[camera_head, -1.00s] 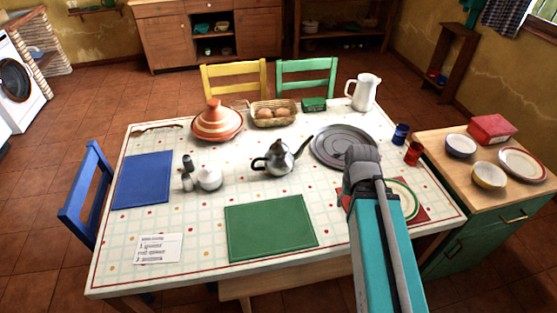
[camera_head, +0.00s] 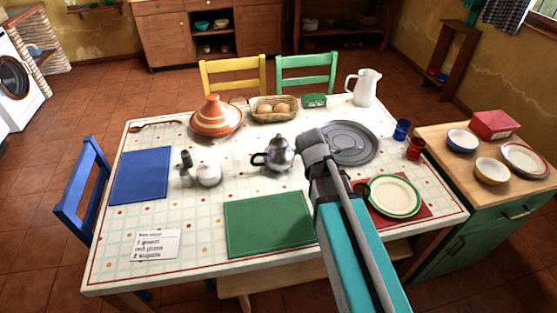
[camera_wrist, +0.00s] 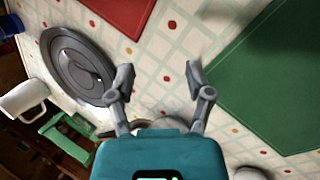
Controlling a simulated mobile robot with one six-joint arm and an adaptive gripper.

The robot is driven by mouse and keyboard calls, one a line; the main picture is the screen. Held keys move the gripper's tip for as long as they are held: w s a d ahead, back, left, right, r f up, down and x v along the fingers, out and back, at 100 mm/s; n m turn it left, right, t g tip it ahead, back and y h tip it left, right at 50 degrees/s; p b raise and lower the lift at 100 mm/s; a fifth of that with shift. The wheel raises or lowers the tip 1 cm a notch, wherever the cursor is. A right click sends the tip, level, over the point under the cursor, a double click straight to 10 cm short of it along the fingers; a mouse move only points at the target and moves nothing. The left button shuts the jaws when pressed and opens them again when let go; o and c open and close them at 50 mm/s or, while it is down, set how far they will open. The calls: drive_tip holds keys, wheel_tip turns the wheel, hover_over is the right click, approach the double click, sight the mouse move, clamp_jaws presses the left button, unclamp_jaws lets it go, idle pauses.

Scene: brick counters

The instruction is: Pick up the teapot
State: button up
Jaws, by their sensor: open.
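The teapot (camera_head: 278,155) is silver-grey with a dark handle on its left. It stands upright on the patterned table (camera_head: 190,228), and its right side is partly hidden by my arm in the head view. My gripper (camera_wrist: 158,78) is open and empty, its two fingers spread over bare tablecloth in the wrist view. A pale rounded shape, likely the teapot (camera_wrist: 158,123), shows partly behind the gripper body there. In the head view my wrist is just right of the teapot, and the fingers are hard to make out.
The round grey tray (camera_head: 360,145) lies right of the teapot. The green placemat (camera_head: 268,224) is in front and the plate (camera_head: 394,195) is at the right. The white sugar pot (camera_head: 208,174), tagine (camera_head: 216,118) and egg basket (camera_head: 274,110) stand to the left and behind.

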drive_tip(key=w+a+r+n+t+h+b, duration=0.2)
drive_tip(key=w+a+n+t+h, duration=0.3)
drive_tip(key=a+n, duration=0.55)
drive_tip(key=n+t+b, duration=0.2)
drive_tip(key=n+t, duration=0.2)
drive_tip(key=n, duration=0.5)
approach(279, 134)
drive_tip(key=s+a, duration=0.1)
drive_tip(key=s+a+r, duration=0.1)
drive_tip(key=shift+s+m+y, duration=0.25)
drive_tip(key=shift+s+y, duration=0.15)
drive_tip(key=shift+d, duration=0.1)
drive_tip(key=shift+b+x, duration=1.5)
drive_tip(key=shift+x, duration=2.8)
drive_tip(key=shift+f, duration=0.2)
drive_tip(key=shift+g, duration=0.3)
drive_tip(key=shift+b+x, duration=0.85)
drive_tip(key=shift+x, duration=1.5)
drive_tip(key=shift+w+d, duration=0.1)
drive_tip(key=shift+w, duration=0.1)
